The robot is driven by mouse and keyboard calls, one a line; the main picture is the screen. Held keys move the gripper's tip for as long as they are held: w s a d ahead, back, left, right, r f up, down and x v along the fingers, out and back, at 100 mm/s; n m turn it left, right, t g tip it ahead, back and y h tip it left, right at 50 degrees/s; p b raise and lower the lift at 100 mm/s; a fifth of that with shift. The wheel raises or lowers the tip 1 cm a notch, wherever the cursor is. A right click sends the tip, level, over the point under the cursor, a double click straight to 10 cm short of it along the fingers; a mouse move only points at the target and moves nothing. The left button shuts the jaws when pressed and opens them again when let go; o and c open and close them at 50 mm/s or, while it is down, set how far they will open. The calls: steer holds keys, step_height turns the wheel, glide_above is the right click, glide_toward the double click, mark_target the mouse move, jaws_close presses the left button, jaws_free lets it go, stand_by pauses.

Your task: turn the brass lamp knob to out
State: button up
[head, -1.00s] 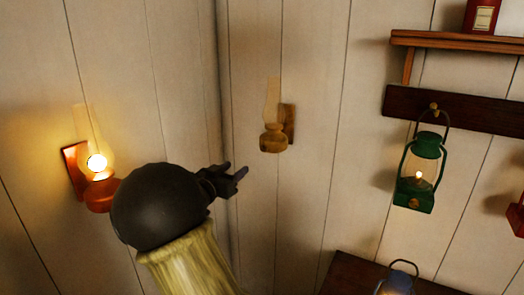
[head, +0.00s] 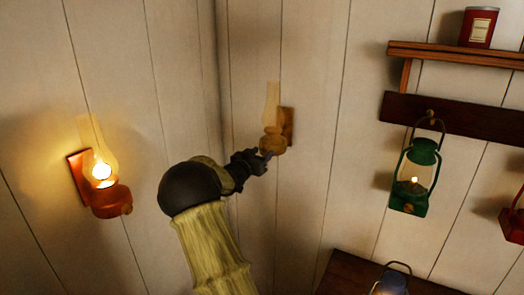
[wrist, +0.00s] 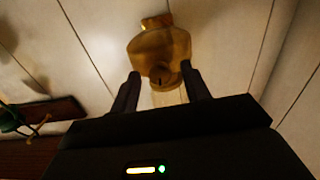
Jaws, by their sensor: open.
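The brass lamp (head: 272,142) hangs on the wall right of the corner, on a wooden backplate, with a tall glass chimney. I see no bright flame in its chimney. My gripper (head: 262,157) is at the lower front of this lamp's base. In the wrist view, the lamp's rounded brass body (wrist: 158,48) is ahead, with the round knob (wrist: 160,77) low on its front. My gripper (wrist: 160,74) is open, with one finger on each side of the knob. I cannot tell whether either finger touches it. The knob's setting is not readable.
A lit red lamp (head: 108,198) hangs on the left wall. A green lantern (head: 415,177) hangs from a dark rail (head: 460,118) at right, below a shelf (head: 450,54) with a red tin (head: 478,27). A blue lantern (head: 393,280) stands at the bottom.

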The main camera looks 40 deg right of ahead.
steer(key=shift+w+d, duration=0.1)
steer(key=shift+d, duration=0.15)
steer(key=c, duration=1)
steer(key=shift+r+n+p, duration=0.2)
steer(key=shift+n+p, duration=0.3)
steer(key=shift+p, duration=0.35)
steer(key=shift+f+n+p, duration=0.15)
steer(key=shift+n+p, duration=0.35)
steer(key=shift+n, duration=0.1)
steer(key=o, duration=1)
